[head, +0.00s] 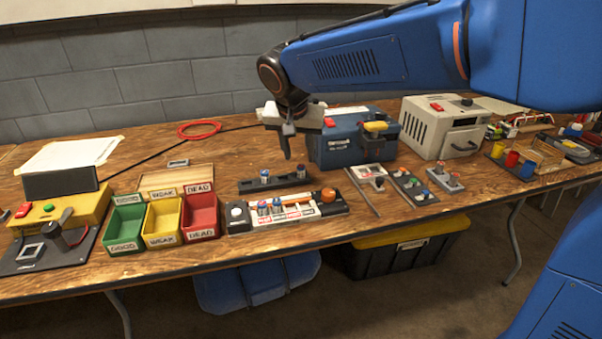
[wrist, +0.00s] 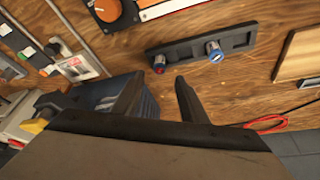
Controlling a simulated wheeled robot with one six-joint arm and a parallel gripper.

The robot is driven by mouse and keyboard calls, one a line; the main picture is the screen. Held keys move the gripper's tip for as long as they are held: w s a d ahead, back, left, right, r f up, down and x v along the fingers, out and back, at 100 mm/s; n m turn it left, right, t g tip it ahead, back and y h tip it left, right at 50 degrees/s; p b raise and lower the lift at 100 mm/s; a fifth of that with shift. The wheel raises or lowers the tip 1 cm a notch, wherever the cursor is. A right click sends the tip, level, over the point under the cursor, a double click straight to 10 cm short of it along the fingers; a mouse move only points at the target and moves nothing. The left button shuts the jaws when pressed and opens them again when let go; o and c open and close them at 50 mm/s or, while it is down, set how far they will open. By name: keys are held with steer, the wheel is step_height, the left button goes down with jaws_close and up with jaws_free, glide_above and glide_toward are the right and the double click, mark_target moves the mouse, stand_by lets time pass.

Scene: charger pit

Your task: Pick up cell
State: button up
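A dark tray (head: 283,183) with several slots lies on the bench and holds two upright cells. One cell (head: 265,177) is at its left, the other (head: 301,172) at its right. In the wrist view the tray (wrist: 180,52) shows one cell with a blue top (wrist: 215,52) and one with a red top (wrist: 158,66). My gripper (head: 287,145) hangs above and behind the tray, apart from both cells. In the wrist view my gripper (wrist: 160,93) has its two dark fingers spread with nothing between them.
A charger board (head: 285,212) with more cells stands in front of the tray. Green (head: 126,226), yellow (head: 163,222) and red (head: 201,214) bins are to its left. A blue box (head: 345,148) stands close right of my gripper. Bare wood lies behind the tray.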

mark_target(301, 166)
steer(key=shift+s+x, duration=0.1)
steer(key=shift+x, duration=0.95)
steer(key=shift+s+x, duration=0.15)
steer(key=shift+x, duration=0.95)
steer(key=shift+f, duration=0.1)
jaws_close()
